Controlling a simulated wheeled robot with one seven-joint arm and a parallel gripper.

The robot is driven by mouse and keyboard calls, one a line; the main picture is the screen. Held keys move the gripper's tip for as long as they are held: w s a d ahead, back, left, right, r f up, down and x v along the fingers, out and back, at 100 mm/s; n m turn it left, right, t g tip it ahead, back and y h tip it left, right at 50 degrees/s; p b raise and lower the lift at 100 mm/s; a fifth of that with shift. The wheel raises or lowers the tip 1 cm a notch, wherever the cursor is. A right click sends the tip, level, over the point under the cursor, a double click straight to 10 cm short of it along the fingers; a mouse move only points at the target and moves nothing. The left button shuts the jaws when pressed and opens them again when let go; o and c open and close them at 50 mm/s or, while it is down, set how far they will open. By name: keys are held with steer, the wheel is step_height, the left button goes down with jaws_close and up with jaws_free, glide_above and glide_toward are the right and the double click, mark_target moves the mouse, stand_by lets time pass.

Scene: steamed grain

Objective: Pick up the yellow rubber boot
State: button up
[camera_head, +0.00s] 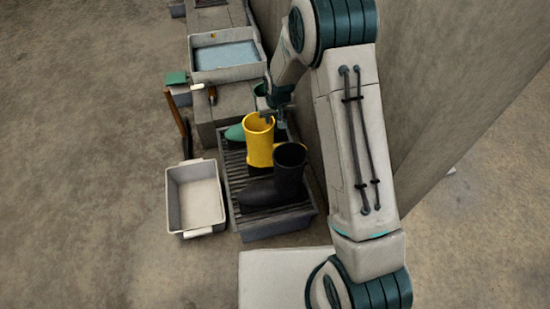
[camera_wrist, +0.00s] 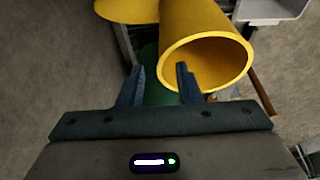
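The yellow rubber boot (camera_head: 259,138) stands upright on a dark slatted rack, between a black boot and a green boot. In the wrist view, the yellow boot (camera_wrist: 208,45) shows its open top close to my gripper. My gripper (camera_wrist: 160,72) is open, with a gap between its two fingers. The right finger overlaps the boot's opening in the picture and the left finger is outside its rim. I cannot tell whether either finger touches the boot. In the head view, my gripper (camera_head: 274,120) is at the boot's top, partly hidden by the arm.
The black boot (camera_head: 277,178) stands in front on the slatted rack (camera_head: 300,212). The green boot (camera_head: 236,132) is behind, mostly hidden. An empty pale tub (camera_head: 196,197) is at the left. A water basin (camera_head: 226,55) stands farther back. A wall (camera_head: 430,80) rises at the right.

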mark_target(273, 122)
steer(key=b+x, duration=0.1)
steer(key=x, duration=0.3)
steer(key=shift+w+f+b, duration=0.1)
steer(key=shift+f+b, duration=0.1)
steer(key=shift+b, duration=0.15)
steer(key=shift+r, duration=0.1)
jaws_close()
stand_by(0.9)
